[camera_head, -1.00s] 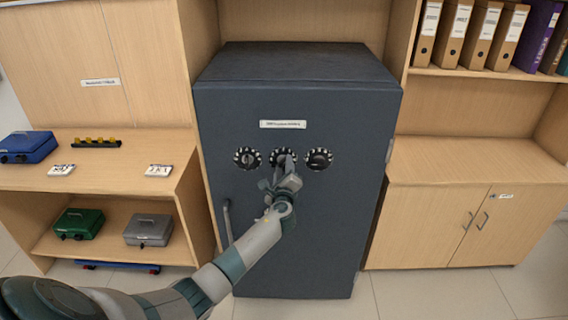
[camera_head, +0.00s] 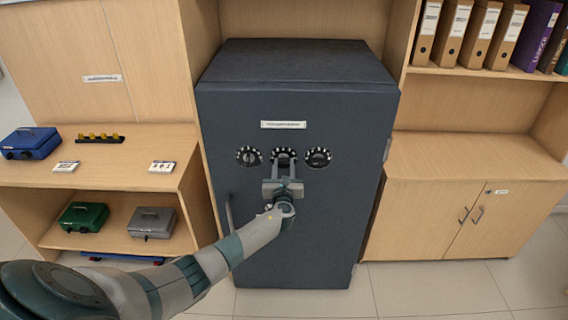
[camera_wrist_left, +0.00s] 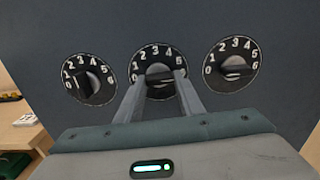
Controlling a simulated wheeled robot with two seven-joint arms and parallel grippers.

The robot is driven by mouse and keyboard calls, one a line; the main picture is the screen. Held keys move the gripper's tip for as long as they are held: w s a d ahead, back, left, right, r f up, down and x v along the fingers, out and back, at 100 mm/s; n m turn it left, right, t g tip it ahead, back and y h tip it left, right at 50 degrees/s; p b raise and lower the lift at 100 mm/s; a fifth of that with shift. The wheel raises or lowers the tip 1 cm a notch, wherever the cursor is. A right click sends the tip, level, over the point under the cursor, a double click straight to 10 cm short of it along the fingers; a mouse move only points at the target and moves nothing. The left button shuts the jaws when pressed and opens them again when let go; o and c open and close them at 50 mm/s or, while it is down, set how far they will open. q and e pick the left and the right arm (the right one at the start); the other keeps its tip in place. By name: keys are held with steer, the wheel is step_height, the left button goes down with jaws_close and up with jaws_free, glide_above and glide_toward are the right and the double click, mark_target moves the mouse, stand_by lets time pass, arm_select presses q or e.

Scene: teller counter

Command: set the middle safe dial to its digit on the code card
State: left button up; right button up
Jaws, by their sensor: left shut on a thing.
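The dark safe (camera_head: 320,220) has three black dials in a row, each marked with white digits from 0 to 6. My left gripper (camera_head: 283,167) is shut on the knob of the middle dial (camera_head: 283,152). In the left wrist view the two fingers (camera_wrist_left: 160,82) sit on either side of that knob, below the digits of the middle dial (camera_wrist_left: 153,52). The knob's pointer end is hard to tell. The left dial (camera_head: 249,156) and right dial (camera_head: 318,157) are untouched. A white card with dark digits (camera_head: 161,167) lies on the left counter, its digits too small to read surely. My right gripper is out of view.
Another white card (camera_head: 65,167), a blue cash box (camera_head: 30,143) and a black rack with yellow pieces (camera_head: 100,138) are on the left counter. Green (camera_head: 83,215) and grey (camera_head: 152,222) boxes are on the shelf below. The safe handle (camera_head: 229,211) is left of my arm.

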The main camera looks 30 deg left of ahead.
arm_select(q)
steer(key=shift+m, duration=0.4)
steer(key=o, duration=1.1)
steer(key=shift+c, duration=0.2)
steer(key=b+v, duration=0.2)
steer(key=v, duration=1.5)
steer(key=shift+s+b, duration=0.25)
steer(key=shift+b, duration=0.1)
steer(key=shift+f, duration=0.2)
